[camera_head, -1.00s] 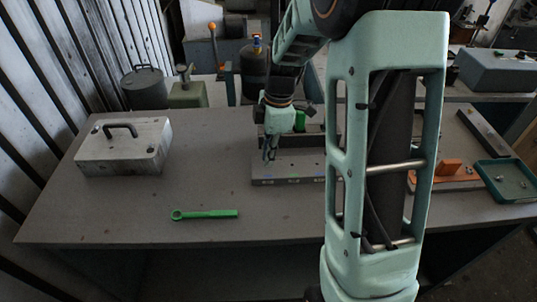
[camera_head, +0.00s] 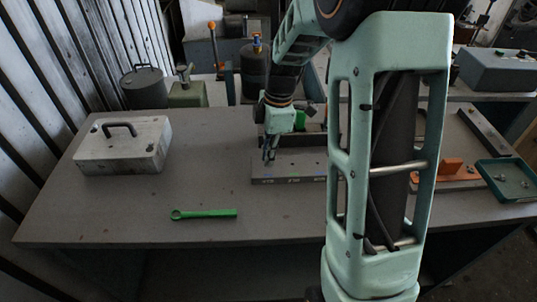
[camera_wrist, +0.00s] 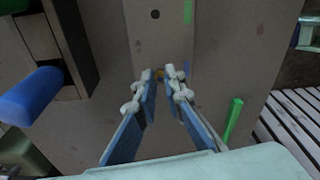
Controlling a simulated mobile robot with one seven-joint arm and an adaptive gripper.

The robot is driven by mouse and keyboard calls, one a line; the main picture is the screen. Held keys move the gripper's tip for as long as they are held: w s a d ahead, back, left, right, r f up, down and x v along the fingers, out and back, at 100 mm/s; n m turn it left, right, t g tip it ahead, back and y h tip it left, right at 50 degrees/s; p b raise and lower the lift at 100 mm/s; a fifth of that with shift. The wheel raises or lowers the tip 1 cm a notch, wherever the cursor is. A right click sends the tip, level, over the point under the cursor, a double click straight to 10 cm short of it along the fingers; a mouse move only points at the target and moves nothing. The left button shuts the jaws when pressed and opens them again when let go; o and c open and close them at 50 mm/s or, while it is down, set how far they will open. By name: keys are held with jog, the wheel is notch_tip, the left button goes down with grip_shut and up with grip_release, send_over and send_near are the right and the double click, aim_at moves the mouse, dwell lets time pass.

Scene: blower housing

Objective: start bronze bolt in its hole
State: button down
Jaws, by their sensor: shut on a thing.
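My gripper (camera_head: 269,157) is over the left part of the grey block (camera_head: 288,180) on the bench. In the wrist view, my gripper (camera_wrist: 160,74) is shut on a small bronze bolt (camera_wrist: 160,75), of which only a bit shows between the fingertips. The bolt is over the near end of the block (camera_wrist: 160,40). A dark open hole (camera_wrist: 155,14) shows farther along the block. The fingers hide the spot under the bolt, so I cannot tell whether its tip is in a hole or above it.
A green wrench (camera_head: 205,214) lies in front on the bench. A pale box with a handle (camera_head: 123,146) stands at left. A dark green tray (camera_head: 508,180) and an orange part (camera_head: 450,167) are at right. A blue cylinder (camera_wrist: 32,96) is left in the wrist view.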

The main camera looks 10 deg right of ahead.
jog(key=shift+f, duration=0.3)
jog(key=shift+s, duration=0.1)
jog(key=c, duration=1.9)
grip_release()
jog(key=shift+c, duration=0.2)
jog(key=shift+o, duration=0.3)
jog(key=o, duration=0.4)
jog(key=shift+r+p, duration=2.65)
jog(key=shift+r, duration=1.4)
